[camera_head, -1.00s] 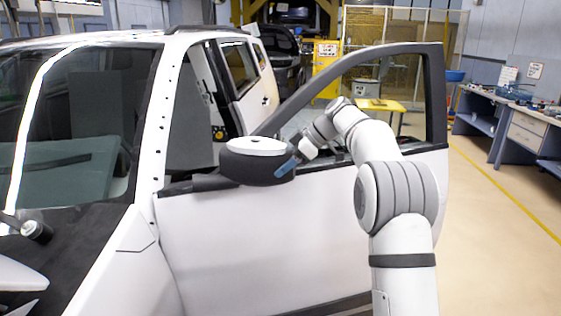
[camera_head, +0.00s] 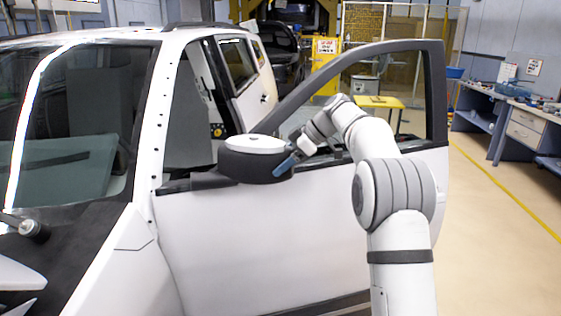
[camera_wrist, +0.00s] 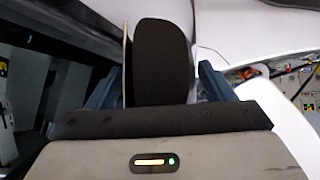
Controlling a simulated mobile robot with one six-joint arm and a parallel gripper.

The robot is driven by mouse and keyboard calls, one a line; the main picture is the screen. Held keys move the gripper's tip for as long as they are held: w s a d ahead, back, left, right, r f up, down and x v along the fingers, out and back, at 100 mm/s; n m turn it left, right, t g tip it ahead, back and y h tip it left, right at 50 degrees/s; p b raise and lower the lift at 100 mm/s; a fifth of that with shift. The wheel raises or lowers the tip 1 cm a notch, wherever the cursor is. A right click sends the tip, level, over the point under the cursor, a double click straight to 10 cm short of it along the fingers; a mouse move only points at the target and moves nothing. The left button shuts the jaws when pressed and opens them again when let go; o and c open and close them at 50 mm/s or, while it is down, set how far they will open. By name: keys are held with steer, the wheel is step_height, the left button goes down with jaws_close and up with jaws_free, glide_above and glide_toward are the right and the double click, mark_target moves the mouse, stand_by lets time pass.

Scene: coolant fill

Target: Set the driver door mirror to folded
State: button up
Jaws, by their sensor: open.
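The driver door mirror (camera_head: 254,146), with a white cap and a dark housing, sits at the front upper corner of the open white driver door (camera_head: 250,240). Its exact fold angle is hard to tell. My gripper (camera_head: 286,164) is at the mirror's right end, with a blue finger against or very near the housing. In the wrist view the dark rounded end of the mirror (camera_wrist: 162,60) stands between the two blue fingers of my gripper (camera_wrist: 158,84). The fingers are open, with narrow gaps visible on both sides. Contact with either finger cannot be told.
The door's window frame (camera_head: 437,95) rises behind my arm. The windshield (camera_head: 70,130) and white pillar (camera_head: 160,120) lie left of the mirror. A workbench (camera_head: 525,125) stands at the far right, with open floor (camera_head: 490,240) before it.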

steer(key=v, duration=0.7)
steer(key=shift+d+r, duration=0.25)
steer(key=shift+s, duration=0.1)
steer(key=s+d+f+m+h, duration=0.2)
steer(key=s+f+m, duration=0.3)
steer(key=s, duration=0.8)
steer(key=s+d+f+m+t+h, duration=0.1)
steer(key=s+d+f+m+h, duration=0.2)
steer(key=s, duration=1.1)
steer(key=s+d+f+m+h, duration=0.3)
steer(key=s+f+m, duration=0.6)
steer(key=s, duration=0.5)
steer(key=shift+d+t+h, duration=0.25)
steer(key=shift+t+h, duration=0.15)
steer(key=shift+h, duration=0.1)
